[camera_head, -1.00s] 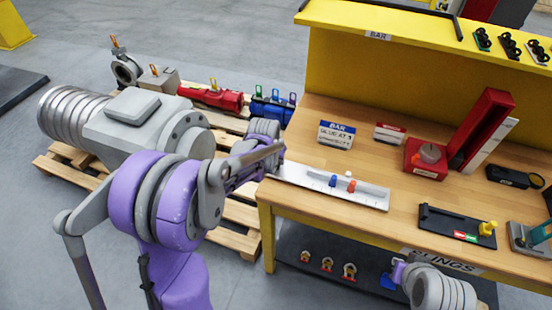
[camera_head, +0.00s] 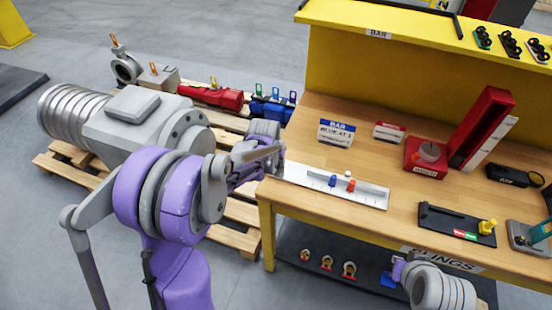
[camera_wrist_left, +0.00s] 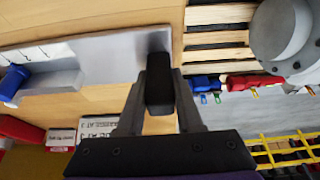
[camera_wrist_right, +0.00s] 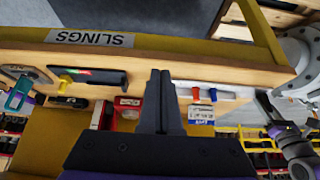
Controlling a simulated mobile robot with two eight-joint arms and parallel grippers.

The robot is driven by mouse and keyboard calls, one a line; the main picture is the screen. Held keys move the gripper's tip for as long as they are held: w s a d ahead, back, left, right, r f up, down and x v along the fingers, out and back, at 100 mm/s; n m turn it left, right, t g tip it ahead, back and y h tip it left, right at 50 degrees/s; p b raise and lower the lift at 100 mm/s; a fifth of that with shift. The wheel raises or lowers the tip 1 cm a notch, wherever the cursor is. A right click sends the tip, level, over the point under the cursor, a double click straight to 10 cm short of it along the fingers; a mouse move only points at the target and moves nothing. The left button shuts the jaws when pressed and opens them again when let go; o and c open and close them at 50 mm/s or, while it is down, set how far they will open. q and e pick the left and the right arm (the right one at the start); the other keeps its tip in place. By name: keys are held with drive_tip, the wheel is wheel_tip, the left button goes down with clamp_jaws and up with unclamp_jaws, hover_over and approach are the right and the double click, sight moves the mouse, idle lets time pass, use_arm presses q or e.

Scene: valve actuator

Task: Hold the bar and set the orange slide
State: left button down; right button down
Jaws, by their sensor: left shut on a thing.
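The bar (camera_head: 374,195) is a flat light metal strip with tick marks, lying along the left front of the wooden table. A blue slide (camera_head: 333,181) and an orange slide (camera_head: 351,187) sit on it near its middle, orange to the right of blue. A small white knob (camera_head: 348,175) is just behind them. My left gripper (camera_wrist_left: 160,85) is shut on the bar's left end; the blue slide (camera_wrist_left: 15,82) shows at the left wrist view's edge. My right gripper (camera_wrist_right: 160,85) is shut and empty, at the table's front side, away from the bar; its fingertips are unclear in the head view.
A card headed BAR (camera_head: 336,132) and a red-topped card (camera_head: 389,131) stand behind the bar. A red box fixture (camera_head: 425,158) and a black tray with a yellow knob (camera_head: 458,224) are to the right. A pallet with a grey actuator (camera_head: 150,122) is at left.

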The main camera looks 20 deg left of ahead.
sight(350, 185)
drive_tip(key=c, duration=1.5)
unclamp_jaws()
drive_tip(key=shift+c, duration=0.2)
